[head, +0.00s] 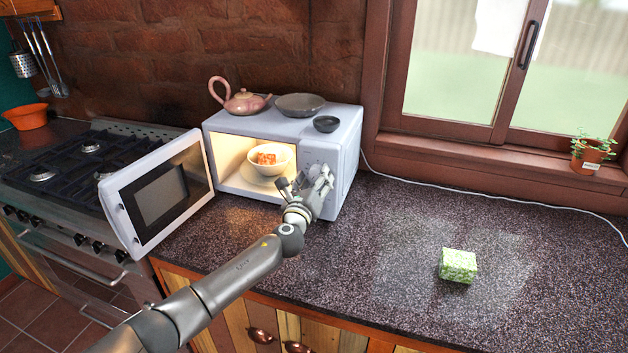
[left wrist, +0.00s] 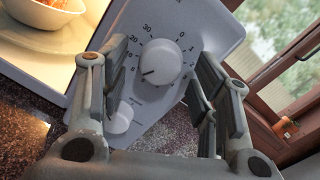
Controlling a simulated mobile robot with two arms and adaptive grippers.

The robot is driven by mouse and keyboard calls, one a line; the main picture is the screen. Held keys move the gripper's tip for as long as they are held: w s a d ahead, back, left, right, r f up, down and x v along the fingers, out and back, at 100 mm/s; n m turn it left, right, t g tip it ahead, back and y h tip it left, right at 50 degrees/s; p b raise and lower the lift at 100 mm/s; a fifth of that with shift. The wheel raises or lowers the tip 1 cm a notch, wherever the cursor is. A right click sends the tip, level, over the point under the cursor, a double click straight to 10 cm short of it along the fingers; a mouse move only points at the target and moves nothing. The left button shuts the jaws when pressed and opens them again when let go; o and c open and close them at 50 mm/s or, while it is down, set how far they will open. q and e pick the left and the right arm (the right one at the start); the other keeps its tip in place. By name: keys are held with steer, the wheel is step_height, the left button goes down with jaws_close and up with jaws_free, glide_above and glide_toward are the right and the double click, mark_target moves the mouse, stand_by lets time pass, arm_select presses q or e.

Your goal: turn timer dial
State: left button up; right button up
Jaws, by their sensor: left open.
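The white microwave (head: 347,125) stands on the counter with its door (head: 160,195) swung open to the left. Its timer dial (left wrist: 161,63) is a round white knob with a number scale around it, seen in the left wrist view; its pointer line aims to the lower left. In the head view my gripper mostly hides the dial. My left gripper (head: 305,185) is in front of the control panel. In the left wrist view its open fingers (left wrist: 158,80) stand on either side of the dial; I cannot tell whether they touch it. A second, smaller knob (left wrist: 122,118) sits below the dial. My right gripper is not in view.
A bowl (head: 283,163) with orange food stands inside the lit microwave. A green patterned box (head: 458,265) lies on the right counter, which is otherwise mostly clear.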

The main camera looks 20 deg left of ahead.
arm_select(q)
steer(key=s, duration=1.2)
steer(key=shift+d+f, duration=0.2)
steer(key=shift+f, duration=0.05)
